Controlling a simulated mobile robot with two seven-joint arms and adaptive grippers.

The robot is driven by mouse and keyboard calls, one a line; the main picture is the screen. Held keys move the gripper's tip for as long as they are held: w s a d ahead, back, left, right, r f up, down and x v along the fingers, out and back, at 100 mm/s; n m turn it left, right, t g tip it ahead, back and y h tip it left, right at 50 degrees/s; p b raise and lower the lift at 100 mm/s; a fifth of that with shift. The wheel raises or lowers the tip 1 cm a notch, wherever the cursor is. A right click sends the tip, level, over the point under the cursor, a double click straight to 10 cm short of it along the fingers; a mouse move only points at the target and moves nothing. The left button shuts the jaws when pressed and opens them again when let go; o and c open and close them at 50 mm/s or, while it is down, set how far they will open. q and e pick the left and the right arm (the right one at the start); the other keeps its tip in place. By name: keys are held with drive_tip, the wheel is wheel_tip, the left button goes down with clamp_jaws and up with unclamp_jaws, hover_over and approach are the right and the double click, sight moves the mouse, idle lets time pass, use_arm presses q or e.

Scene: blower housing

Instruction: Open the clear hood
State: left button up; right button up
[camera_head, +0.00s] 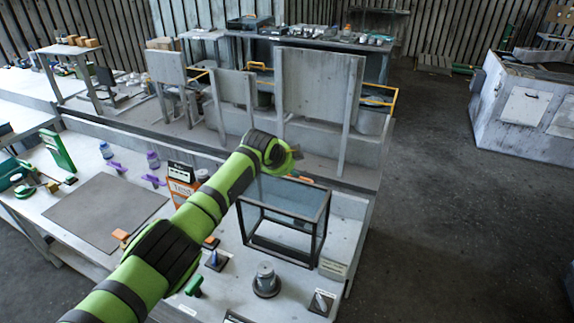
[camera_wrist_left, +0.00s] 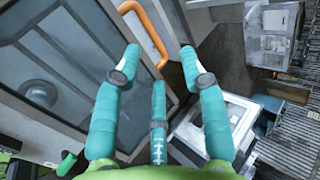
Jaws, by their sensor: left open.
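The clear hood (camera_head: 284,222) is a dark-framed box with see-through panes on the bench, right of centre in the head view. In the left wrist view its framed pane (camera_wrist_left: 65,60) fills the left side. An orange handle (camera_wrist_left: 147,32) stands at the hood's edge; a bit of orange (camera_head: 304,178) shows near the hood's top in the head view. My left gripper (camera_wrist_left: 160,58) is open, its teal fingers spread, with the handle just ahead between the left and right fingertips. I see no grip on it. In the head view my arm largely hides this gripper (camera_head: 291,158). My right gripper is out of view.
A grey cylindrical fixture (camera_head: 265,282) stands on the bench in front of the hood. An orange-and-white box (camera_head: 183,190) and small tools lie left of my arm. Tall grey panels (camera_head: 318,90) stand behind. The floor at the right (camera_head: 470,230) is clear.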

use_arm(q)
drive_tip(key=v, duration=1.2)
drive_tip(key=shift+a, duration=0.1)
